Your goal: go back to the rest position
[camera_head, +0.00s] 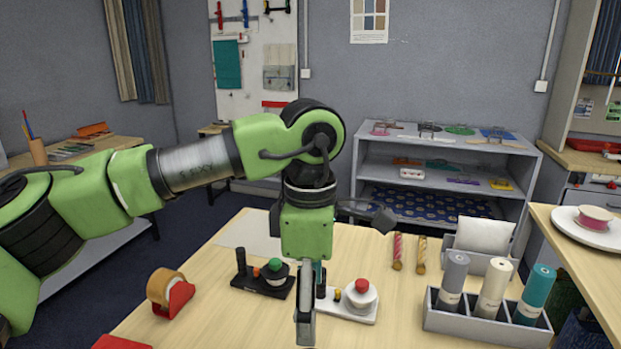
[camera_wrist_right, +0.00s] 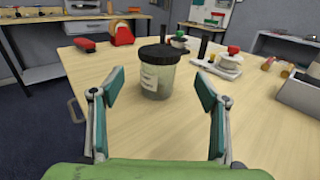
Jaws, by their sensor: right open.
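My left gripper (camera_head: 305,325) hangs pointing down over the table (camera_head: 215,315) in the head view, at the end of the green arm from the left. I see it edge-on, so its jaw opening cannot be told. My right gripper (camera_wrist_right: 158,78) is open in the right wrist view, with its two teal-padded fingers wide apart. A clear jar with a black lid (camera_wrist_right: 157,80) stands upright on the table ahead of it, in the gap seen between the fingers. Whether the jar is within finger reach is unclear. The right gripper is out of the head view.
A red tape dispenser (camera_head: 175,298) stands left of my left gripper. A black stand (camera_head: 262,283) and a white stand (camera_head: 350,305) are close to it. A grey tray (camera_head: 470,325) with several rolls is at the right.

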